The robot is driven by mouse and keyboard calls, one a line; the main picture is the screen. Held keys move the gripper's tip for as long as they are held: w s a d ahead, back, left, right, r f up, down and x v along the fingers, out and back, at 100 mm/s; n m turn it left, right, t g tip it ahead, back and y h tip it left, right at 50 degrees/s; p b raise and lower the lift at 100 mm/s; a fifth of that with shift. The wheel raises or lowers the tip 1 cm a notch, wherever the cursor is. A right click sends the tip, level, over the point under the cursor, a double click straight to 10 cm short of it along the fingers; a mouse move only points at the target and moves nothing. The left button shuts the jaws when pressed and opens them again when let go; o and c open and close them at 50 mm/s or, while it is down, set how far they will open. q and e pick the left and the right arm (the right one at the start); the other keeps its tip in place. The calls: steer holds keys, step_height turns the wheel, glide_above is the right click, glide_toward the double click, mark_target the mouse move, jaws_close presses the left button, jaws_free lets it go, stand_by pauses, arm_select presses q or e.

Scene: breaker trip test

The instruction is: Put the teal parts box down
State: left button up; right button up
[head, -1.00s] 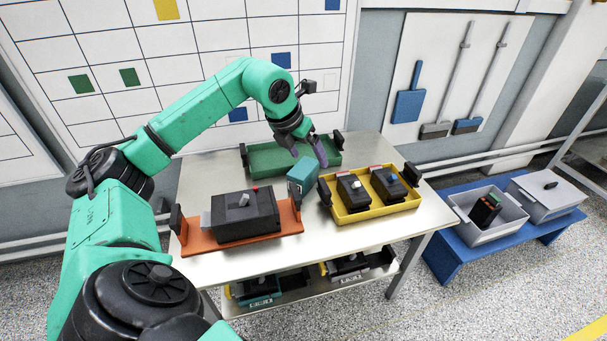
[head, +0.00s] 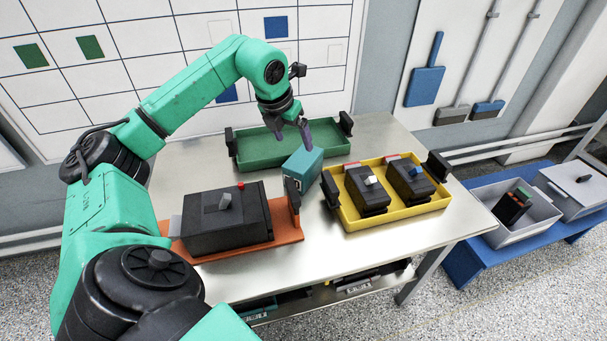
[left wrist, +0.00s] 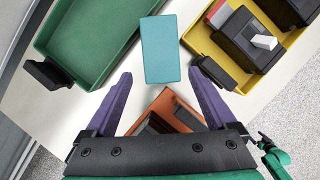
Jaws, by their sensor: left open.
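The teal parts box (head: 303,170) stands on the table between the green tray, the orange tray and the yellow tray. In the left wrist view the teal box (left wrist: 165,50) lies just beyond the fingertips, with the fingers apart on either side of its near end. My left gripper (head: 288,130) is open, above and behind the box in the head view, and holds nothing. Its purple fingers (left wrist: 162,82) are spread wide in the left wrist view. My right gripper is not in view.
The empty green tray (head: 262,161) is at the back. The orange tray (head: 287,222) holds a black device (head: 222,222). The yellow tray (head: 400,217) holds two black breakers. A grey bin (head: 545,217) stands on a blue bench (head: 478,265) at right. The table's front right is bare.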

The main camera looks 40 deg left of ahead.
mark_target(304, 166)
arm_select(q)
steer(key=x, duration=1.4)
steer(key=shift+d, duration=0.1)
steer(key=shift+s, duration=0.1)
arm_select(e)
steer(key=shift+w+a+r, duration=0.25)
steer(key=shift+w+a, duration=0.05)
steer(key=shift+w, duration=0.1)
arm_select(q)
steer(key=shift+f, duration=0.2)
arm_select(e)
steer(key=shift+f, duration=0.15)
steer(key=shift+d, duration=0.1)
arm_select(q)
jaws_close()
steer(key=shift+r+p, duration=0.3)
step_height(304, 166, up, 20)
steer(key=p, duration=0.2)
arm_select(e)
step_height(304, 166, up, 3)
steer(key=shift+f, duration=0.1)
